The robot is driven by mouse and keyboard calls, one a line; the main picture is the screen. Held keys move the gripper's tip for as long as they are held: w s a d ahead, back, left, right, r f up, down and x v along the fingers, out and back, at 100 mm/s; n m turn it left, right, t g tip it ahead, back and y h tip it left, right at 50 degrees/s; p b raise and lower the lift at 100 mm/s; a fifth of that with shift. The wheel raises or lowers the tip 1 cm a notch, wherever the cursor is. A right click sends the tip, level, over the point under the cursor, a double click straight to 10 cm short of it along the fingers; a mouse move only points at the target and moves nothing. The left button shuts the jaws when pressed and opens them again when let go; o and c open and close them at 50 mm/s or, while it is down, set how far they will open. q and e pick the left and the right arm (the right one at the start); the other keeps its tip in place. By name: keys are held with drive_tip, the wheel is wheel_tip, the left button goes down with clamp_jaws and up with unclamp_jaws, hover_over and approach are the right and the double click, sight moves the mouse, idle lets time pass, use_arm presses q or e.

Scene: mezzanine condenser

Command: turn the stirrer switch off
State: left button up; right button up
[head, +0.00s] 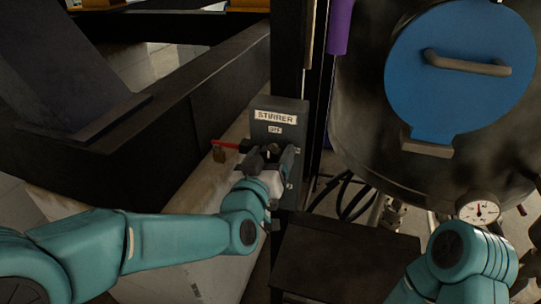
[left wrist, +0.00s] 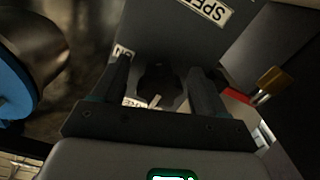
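The stirrer switch box (head: 291,107) is a dark grey box on a post, with a "STIRRER" label and a small "OFF" label below it. My left gripper (head: 269,155) is in front of the box and hides most of the switch. In the left wrist view, the dark switch knob (left wrist: 160,82) with a pale pointer mark (left wrist: 155,101) lies between the two fingers of my left gripper (left wrist: 160,88). The fingers are apart, one on each side of the knob, with gaps showing. An "ON" label (left wrist: 122,52) shows beside one finger. My right gripper is out of view.
A red bar (head: 229,144) with a brass padlock (head: 219,155) sticks out left of the box. A vessel with a blue round hatch (head: 460,95) and a pressure gauge (head: 479,209) stands at right. Dark hoses (head: 350,193) hang between post and vessel. A dark beam (head: 190,105) runs at left.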

use_arm(q)
drive_tip(key=b+v, duration=0.3)
drive_tip(key=v, duration=1.3)
drive_tip(key=shift+s+a+r, duration=0.1)
drive_tip(key=shift+s, duration=0.05)
